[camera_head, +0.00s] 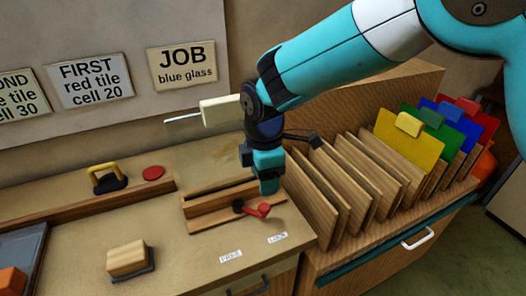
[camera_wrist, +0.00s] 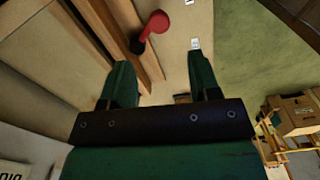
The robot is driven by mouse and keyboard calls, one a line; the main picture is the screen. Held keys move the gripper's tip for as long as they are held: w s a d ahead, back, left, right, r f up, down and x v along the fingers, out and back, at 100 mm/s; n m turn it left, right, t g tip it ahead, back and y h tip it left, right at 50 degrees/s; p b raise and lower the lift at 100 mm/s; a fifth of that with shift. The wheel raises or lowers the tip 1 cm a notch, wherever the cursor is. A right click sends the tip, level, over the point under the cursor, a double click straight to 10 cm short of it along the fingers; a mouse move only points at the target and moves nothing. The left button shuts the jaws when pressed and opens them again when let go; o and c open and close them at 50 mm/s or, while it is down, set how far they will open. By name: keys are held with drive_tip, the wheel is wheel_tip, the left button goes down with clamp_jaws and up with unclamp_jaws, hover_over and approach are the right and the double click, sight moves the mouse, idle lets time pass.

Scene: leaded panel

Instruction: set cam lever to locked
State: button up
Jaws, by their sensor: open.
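The red cam lever (camera_head: 258,210) sits on the wooden bar at the bench's front right. It turns on a dark pivot and its red end points right, roughly between its pivot and the side of the LOCK label (camera_head: 277,238). The FREE label (camera_head: 230,257) lies to the left of that label. My gripper (camera_head: 268,188) is just above and behind the lever, pointing down. In the wrist view, the lever (camera_wrist: 157,24) shows beyond the fingertips, apart from them. My gripper (camera_wrist: 158,62) is open with nothing between the fingers.
Upright wooden dividers (camera_head: 345,185) with coloured glass sheets (camera_head: 408,140) stand close to the right. A yellow-handled tool (camera_head: 104,177), a red disc (camera_head: 153,172) and a wooden block (camera_head: 127,258) are on the bench to the left. The bench front around the labels is clear.

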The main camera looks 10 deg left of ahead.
wheel_tip(320, 180, up, 8)
drive_tip(key=shift+r+b, duration=0.15)
drive_tip(key=shift+b, duration=0.25)
drive_tip(key=s+d+r+m+y, duration=0.1)
drive_tip(key=s+d+r+m, duration=0.1)
drive_tip(key=s+d+m, duration=0.4)
drive_tip(key=s+d+r+m+y, duration=0.1)
drive_tip(key=s+d+r+m, duration=0.2)
drive_tip(key=d, duration=0.5)
drive_tip(key=s+d+m+y, duration=0.1)
drive_tip(key=s+d+m, duration=0.1)
drive_tip(key=s, duration=0.3)
drive_tip(key=s+d+f+m+y, duration=0.1)
drive_tip(key=s+d+m, duration=0.2)
drive_tip(key=s, duration=0.3)
drive_tip(key=shift+s+f+m, duration=0.2)
drive_tip(key=shift+s+m, duration=0.1)
drive_tip(key=shift+m, duration=0.5)
drive_tip(key=shift+d, duration=0.1)
